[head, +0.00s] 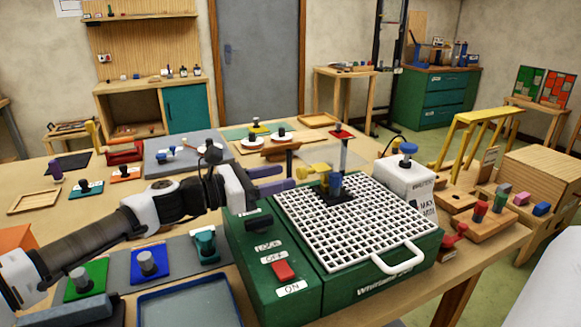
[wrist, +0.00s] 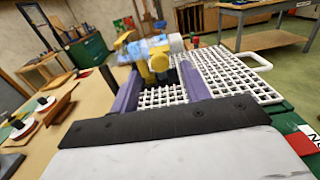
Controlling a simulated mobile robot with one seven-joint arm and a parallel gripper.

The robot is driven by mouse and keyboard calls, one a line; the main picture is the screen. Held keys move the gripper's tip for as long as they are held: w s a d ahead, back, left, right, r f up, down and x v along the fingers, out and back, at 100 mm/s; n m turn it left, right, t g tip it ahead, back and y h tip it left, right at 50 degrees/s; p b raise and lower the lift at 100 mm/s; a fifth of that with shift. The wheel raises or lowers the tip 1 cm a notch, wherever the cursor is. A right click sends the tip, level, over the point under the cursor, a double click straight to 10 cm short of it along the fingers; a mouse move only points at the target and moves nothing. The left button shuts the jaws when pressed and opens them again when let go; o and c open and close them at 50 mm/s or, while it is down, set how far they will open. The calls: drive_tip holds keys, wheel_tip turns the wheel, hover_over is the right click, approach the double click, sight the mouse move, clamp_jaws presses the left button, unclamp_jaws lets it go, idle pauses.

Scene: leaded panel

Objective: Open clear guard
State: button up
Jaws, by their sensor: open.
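A green machine (head: 265,255) with a white grid top (head: 350,225) stands on the table. I cannot clearly make out the clear guard against these parts. My gripper (head: 288,176) is open, with purple fingers, at the machine's left back side. In the wrist view, the yellow piece (wrist: 159,62) shows between and beyond the fingertips (wrist: 160,72); I cannot tell whether they touch it.
A red switch (head: 284,271) sits on the machine's front left. A white box with a blue knob (head: 408,175) stands at the grid's back right. A blue-rimmed tray (head: 190,300) and colored pads with knobs (head: 148,263) lie at left. A yellow rack (head: 485,125) stands at right.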

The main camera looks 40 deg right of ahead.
sight(298, 173)
drive_tip(key=shift+p+x, duration=0.35)
drive_tip(key=shift+x, duration=1.45)
drive_tip(key=shift+w, duration=0.1)
clamp_jaws()
